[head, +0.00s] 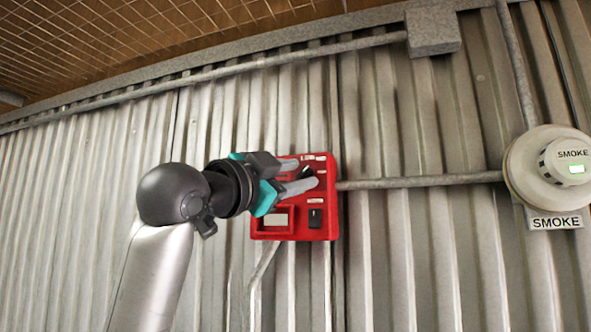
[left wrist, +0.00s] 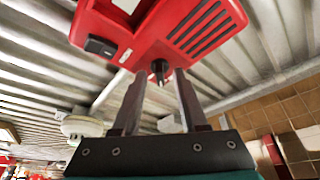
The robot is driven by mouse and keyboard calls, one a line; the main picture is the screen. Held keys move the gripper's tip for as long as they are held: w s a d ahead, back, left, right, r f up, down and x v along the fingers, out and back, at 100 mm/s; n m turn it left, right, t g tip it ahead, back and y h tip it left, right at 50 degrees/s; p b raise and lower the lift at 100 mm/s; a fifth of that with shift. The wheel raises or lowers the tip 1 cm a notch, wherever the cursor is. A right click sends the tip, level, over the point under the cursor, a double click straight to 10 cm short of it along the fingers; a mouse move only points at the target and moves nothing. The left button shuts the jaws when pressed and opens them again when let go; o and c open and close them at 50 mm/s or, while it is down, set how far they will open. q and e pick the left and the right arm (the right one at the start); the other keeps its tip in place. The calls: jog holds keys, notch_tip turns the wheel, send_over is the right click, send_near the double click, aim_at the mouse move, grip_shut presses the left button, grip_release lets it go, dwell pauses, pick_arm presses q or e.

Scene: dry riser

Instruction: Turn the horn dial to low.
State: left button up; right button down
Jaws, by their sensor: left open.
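The red box (head: 326,228) is fixed to the corrugated wall, partly covered by my left gripper in the head view. Its black dial (head: 307,172) shows between my fingers; I cannot read which label it points to. In the left wrist view the dial (left wrist: 160,69) stands out from the red box (left wrist: 150,43), between the tips of my left gripper (left wrist: 160,80). My left gripper (head: 306,173) is open, one finger on each side of the dial, with a gap visible around it. My right gripper is not in view.
A black switch (head: 315,217) sits low on the box, right of a pale window (head: 277,220). A conduit (head: 420,182) runs right to a round smoke unit (head: 568,163) with a SMOKE sign (head: 555,221). A grey junction box (head: 432,30) is above.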

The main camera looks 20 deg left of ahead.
pick_arm(q)
grip_shut()
dwell(0.6)
